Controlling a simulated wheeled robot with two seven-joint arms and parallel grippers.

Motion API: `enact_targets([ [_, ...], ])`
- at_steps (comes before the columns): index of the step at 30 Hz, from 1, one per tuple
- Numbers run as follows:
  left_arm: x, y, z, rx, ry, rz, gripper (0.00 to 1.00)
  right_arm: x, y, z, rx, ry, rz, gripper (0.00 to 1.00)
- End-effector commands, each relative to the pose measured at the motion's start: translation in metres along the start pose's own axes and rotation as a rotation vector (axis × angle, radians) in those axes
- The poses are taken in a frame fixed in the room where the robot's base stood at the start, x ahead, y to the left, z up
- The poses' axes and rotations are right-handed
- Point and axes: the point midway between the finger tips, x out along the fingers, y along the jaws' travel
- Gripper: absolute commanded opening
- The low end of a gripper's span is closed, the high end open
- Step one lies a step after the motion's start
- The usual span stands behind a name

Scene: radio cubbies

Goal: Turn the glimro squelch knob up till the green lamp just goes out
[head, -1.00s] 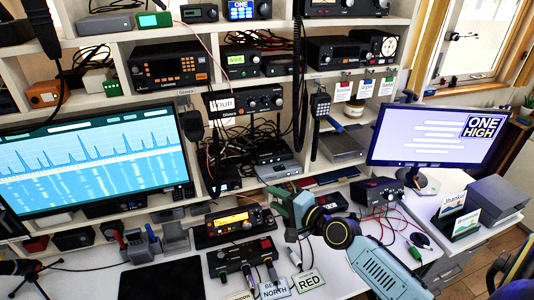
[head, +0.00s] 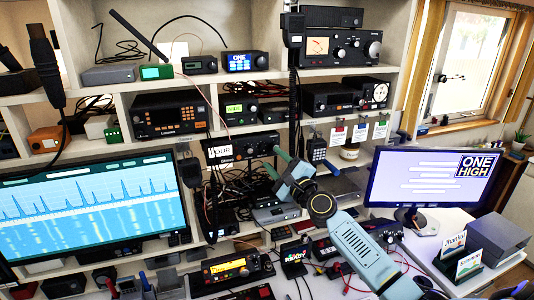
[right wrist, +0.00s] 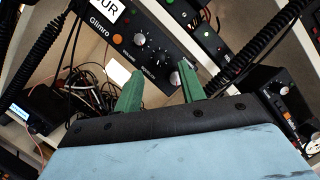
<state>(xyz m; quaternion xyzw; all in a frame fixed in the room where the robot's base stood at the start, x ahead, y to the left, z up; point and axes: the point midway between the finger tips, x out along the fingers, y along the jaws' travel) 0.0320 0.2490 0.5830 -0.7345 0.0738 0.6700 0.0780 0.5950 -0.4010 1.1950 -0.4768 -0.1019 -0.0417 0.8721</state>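The Glimro radio (head: 240,147) is a black box on the middle shelf, with a white card reading "OUR" on its left end. In the right wrist view its front (right wrist: 125,30) shows the name, an orange spot and several knobs. The end knob (right wrist: 174,78) sits close to one finger; its label is too small to read. My right gripper (head: 277,164) is open and empty, its green fingers (right wrist: 158,90) pointing at the radio's right end. Contact cannot be told. I cannot make out a lit green lamp on the radio for sure. My left gripper is not in view.
A coiled black cord (head: 293,105) hangs just right of the radio. A handheld radio (head: 317,150) hangs beyond it. Large screen (head: 90,205) at left, smaller monitor (head: 425,180) at right. An amber-display radio (head: 235,268) stands on the desk below.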

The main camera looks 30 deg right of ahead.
Motion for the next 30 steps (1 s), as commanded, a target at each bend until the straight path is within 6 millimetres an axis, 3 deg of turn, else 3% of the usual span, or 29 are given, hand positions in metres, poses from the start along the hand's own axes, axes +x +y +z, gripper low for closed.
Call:
enact_targets([
  [3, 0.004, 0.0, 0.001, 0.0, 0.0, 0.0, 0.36, 0.02, 0.0, 0.0, -0.001, 0.0, -0.002, 0.4],
  [9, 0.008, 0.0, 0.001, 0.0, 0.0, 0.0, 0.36, 0.039, 0.001, -0.001, -0.001, 0.001, 0.0, 0.4],
  [21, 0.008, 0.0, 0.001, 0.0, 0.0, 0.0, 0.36, 0.045, 0.001, 0.0, -0.002, 0.0, 0.001, 0.4],
  [30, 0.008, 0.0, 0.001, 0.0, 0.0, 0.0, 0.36, 0.045, 0.001, 0.0, -0.002, 0.0, 0.001, 0.02],
])
